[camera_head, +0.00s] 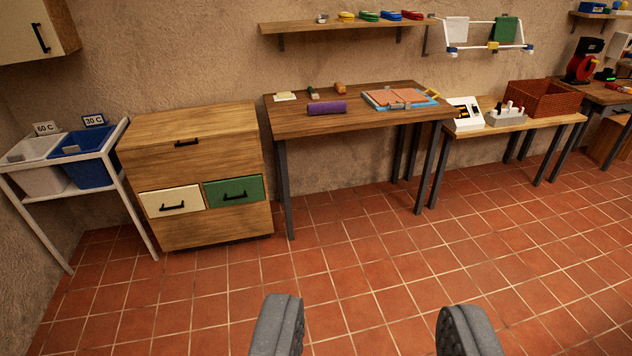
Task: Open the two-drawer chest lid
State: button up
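The wooden two-drawer chest (215,160) stands against the wall at the left. It has a cream drawer (171,201) and a green drawer (235,191) side by side, each with a black handle. Its lid (190,118) is down, with a black handle (187,142) at the upper front edge. Both drawers look shut. My gripper (370,325) is at the bottom of the picture, fingers wide apart with only floor between them. It is well in front of the chest and to its right, touching nothing.
A laundry stand (128,206) with white and blue bins is close to the chest's left. A wooden table (380,122) with a purple roll stands close to its right. A cream cabinet (25,30) hangs at upper left. The tiled floor (225,300) before the chest is clear.

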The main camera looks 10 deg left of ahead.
aim_at(195, 124)
jog(key=i, duration=1.35)
jog(key=u, duration=0.5)
jog(key=i, duration=1.3)
jog(key=u, duration=0.8)
jog(key=i, duration=1.1)
jog(key=u, duration=0.45)
